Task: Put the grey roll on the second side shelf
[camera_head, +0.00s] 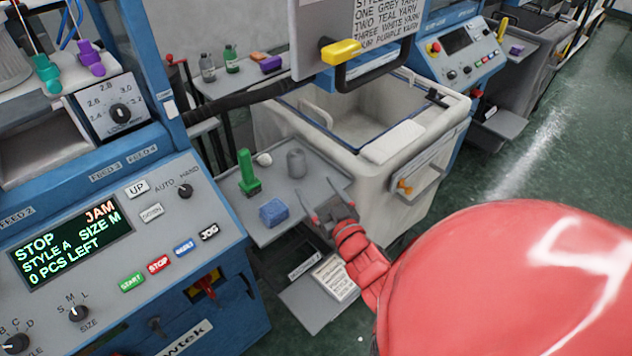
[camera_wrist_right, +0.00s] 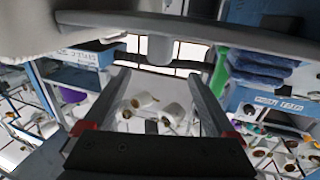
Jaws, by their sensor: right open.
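The grey roll (camera_head: 296,164) stands upright on a grey side shelf (camera_head: 228,203) beside the near machine. My right gripper (camera_head: 317,188) is open and empty at the shelf's right edge, just in front of the roll and apart from it. In the right wrist view, its two fingers (camera_wrist_right: 160,95) are spread wide with nothing between them. A grey cylindrical shape (camera_wrist_right: 161,49) shows beyond them; I cannot tell for certain that it is the roll. Another side shelf (camera_head: 500,123) is farther off at the right. I cannot tell which shelf counts as second. My left gripper is out of view.
A back surface (camera_head: 222,88) holds bottles. Green floor (camera_head: 500,180) is open at right.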

